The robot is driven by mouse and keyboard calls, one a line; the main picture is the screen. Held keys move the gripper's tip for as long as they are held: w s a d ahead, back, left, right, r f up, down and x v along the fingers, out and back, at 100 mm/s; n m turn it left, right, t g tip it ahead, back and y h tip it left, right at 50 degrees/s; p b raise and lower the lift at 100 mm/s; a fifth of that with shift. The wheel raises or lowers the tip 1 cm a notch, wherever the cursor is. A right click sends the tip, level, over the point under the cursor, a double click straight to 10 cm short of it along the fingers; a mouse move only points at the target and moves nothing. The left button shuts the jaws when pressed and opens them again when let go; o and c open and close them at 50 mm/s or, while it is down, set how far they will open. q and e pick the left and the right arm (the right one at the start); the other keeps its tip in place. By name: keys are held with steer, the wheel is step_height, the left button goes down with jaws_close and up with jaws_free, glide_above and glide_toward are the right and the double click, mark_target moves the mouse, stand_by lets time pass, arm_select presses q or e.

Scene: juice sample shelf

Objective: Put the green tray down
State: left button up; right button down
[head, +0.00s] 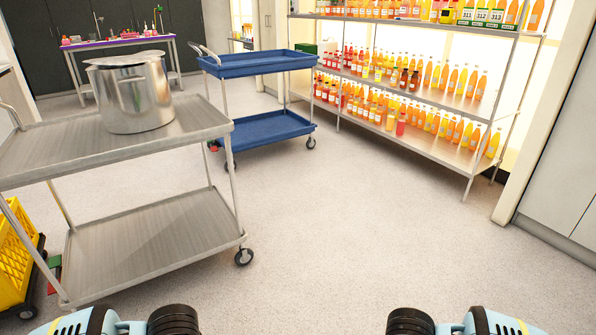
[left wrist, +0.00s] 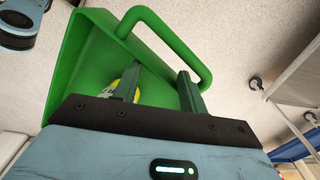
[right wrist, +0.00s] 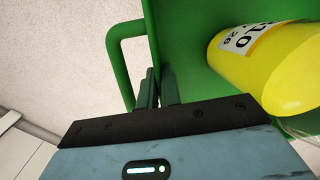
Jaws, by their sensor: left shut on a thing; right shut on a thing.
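The green tray (left wrist: 82,60) shows only in the wrist views and is out of the head view. My left gripper (left wrist: 158,82) is shut on the tray's end by its looped handle. My right gripper (right wrist: 159,85) is shut on the tray's other end, with the wall close between its fingers beside the handle (right wrist: 118,65). A yellow bottle (right wrist: 270,65) with a white label lies inside the tray. A bit of yellow (left wrist: 122,85) also shows behind the left fingers. The tray is held above the floor. Both grippers are outside the head view.
A grey steel cart (head: 150,232) stands at the left, with a large pot (head: 135,95) on top. A blue cart (head: 262,66) stands behind it. A shelf (head: 425,140) with rows of juice bottles is at the right. A yellow crate (head: 14,262) is at the left edge. The middle floor is clear.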

arm_select(q)
steer(key=shift+w+d, duration=0.25)
steer(key=shift+w, duration=0.15)
arm_select(e)
steer(key=shift+w+r, duration=0.15)
steer(key=shift+w, duration=0.65)
arm_select(q)
steer(key=shift+d, duration=0.1)
steer(key=shift+s, duration=0.1)
arm_select(e)
steer(key=shift+s, duration=0.1)
arm_select(q)
steer(key=shift+r, duration=0.2)
arm_select(e)
steer(key=shift+r, duration=0.25)
